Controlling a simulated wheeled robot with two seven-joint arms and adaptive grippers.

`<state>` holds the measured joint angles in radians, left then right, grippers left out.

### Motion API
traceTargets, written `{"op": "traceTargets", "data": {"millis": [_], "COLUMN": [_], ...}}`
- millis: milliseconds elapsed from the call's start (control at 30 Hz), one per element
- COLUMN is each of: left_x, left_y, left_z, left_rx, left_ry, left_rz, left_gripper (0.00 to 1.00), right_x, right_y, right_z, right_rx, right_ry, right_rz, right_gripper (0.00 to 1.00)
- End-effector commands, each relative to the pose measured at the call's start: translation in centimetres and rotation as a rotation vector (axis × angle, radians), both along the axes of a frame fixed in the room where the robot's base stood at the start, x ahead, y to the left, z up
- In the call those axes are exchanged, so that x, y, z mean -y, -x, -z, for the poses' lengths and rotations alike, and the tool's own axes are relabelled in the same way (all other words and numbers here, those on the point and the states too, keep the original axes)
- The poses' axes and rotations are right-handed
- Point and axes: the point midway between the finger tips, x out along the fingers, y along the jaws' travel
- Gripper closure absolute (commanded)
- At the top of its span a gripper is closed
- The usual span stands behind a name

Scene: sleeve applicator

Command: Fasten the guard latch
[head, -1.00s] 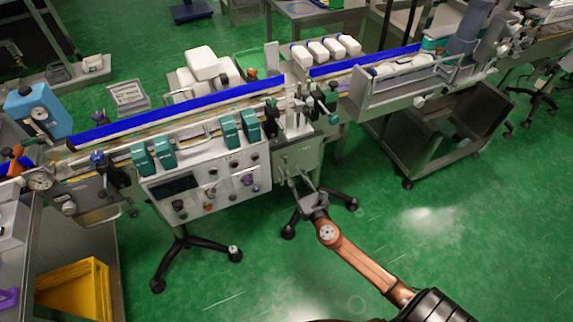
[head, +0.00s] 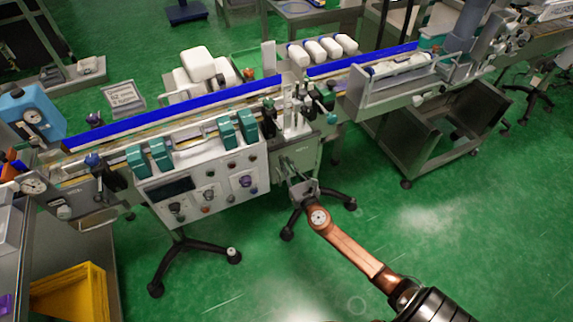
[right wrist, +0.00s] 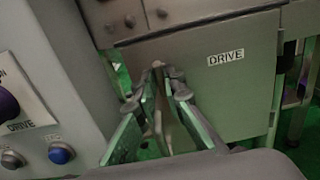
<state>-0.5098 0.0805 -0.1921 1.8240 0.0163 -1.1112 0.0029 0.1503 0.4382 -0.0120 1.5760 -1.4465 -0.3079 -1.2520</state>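The guard panel (right wrist: 222,88) marked DRIVE is a grey-green plate under the conveyor. It also shows in the head view (head: 302,154), below the station with the small clamps. My right gripper (right wrist: 161,80) is in front of the panel's left part in the right wrist view. Its two fingers stand close together, with a thin pale strip between them. I cannot tell whether that strip is the latch or whether the fingers grip it. In the head view my right gripper (head: 284,163) reaches the panel from below right. My left gripper is not in view.
A control box (head: 205,185) with knobs and a dark display stands left of the panel; its side is close to my right gripper. Below are black stand legs (head: 290,222). The conveyor (head: 180,112) runs above.

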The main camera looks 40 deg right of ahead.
Motion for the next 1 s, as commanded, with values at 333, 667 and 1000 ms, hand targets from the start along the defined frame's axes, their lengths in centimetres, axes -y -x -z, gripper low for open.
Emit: {"op": "traceTargets", "data": {"millis": [333, 667, 1000], "left_x": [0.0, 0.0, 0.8], "left_y": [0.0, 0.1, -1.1], "left_z": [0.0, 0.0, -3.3], "left_rx": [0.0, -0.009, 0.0], "left_ry": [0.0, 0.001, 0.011], "left_rz": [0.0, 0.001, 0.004], "left_gripper": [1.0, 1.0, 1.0], "right_x": [0.0, 0.0, 0.1], "right_y": [0.0, 0.0, 0.0], "right_z": [0.0, 0.1, 0.3], "right_rx": [0.0, 0.011, 0.067], "right_ry": [0.0, -0.051, -0.284], "right_rz": [0.0, 0.0, 0.0], "right_gripper": [1.0, 1.0, 1.0]}}
